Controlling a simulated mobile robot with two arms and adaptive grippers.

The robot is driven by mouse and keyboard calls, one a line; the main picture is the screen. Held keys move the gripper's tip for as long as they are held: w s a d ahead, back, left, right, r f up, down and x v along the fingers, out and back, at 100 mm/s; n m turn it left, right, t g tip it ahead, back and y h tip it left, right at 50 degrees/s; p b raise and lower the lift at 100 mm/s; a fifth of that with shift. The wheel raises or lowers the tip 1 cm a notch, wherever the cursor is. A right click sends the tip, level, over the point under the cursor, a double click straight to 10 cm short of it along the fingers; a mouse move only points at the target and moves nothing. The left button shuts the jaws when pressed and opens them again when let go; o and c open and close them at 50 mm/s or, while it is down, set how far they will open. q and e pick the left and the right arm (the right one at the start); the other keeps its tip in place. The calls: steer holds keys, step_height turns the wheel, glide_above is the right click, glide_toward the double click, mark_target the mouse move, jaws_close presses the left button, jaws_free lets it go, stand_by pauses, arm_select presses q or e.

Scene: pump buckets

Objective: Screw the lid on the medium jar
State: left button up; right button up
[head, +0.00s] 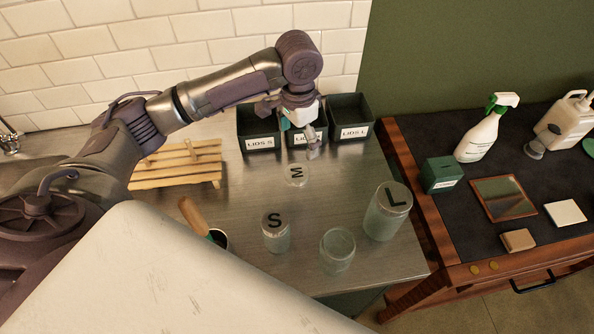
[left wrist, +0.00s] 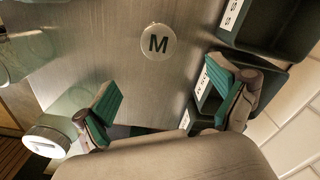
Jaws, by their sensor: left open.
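The clear round lid marked M (head: 297,175) lies on the steel counter; it also shows in the left wrist view (left wrist: 158,42). The medium jar (head: 338,250) is a clear glass, upright and open-topped, near the counter's front edge. My left gripper (head: 291,126) is over the front of the lid bins, behind the M lid. It is open and empty, and in the left wrist view its two green-padded fingers (left wrist: 168,105) are spread wide, with the M lid beyond them. My right gripper is not in view.
The small jar (head: 276,234) and large jar (head: 386,215) wear lids marked S and L. Lid bins (head: 350,118) stand against the wall. A wooden rack (head: 180,165) and a wooden-handled tool (head: 194,216) are at left. A dark-topped bench with bottles is at right.

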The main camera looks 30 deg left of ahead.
arm_select(q)
glide_above(298, 172)
step_height(298, 172, down, 5)
steer(key=shift+r+p, duration=0.1)
steer(key=shift+p, duration=0.25)
steer(key=shift+f, duration=0.6)
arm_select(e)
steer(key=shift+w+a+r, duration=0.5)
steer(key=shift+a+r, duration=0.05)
arm_select(q)
steer(key=shift+f, duration=0.15)
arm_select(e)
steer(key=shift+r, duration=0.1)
arm_select(q)
steer(key=shift+f+p, duration=0.35)
steer(key=shift+p, duration=0.05)
step_height(298, 172, down, 4)
steer(key=shift+r+p, duration=0.2)
steer(key=shift+p, duration=0.4)
steer(key=shift+f, duration=0.4)
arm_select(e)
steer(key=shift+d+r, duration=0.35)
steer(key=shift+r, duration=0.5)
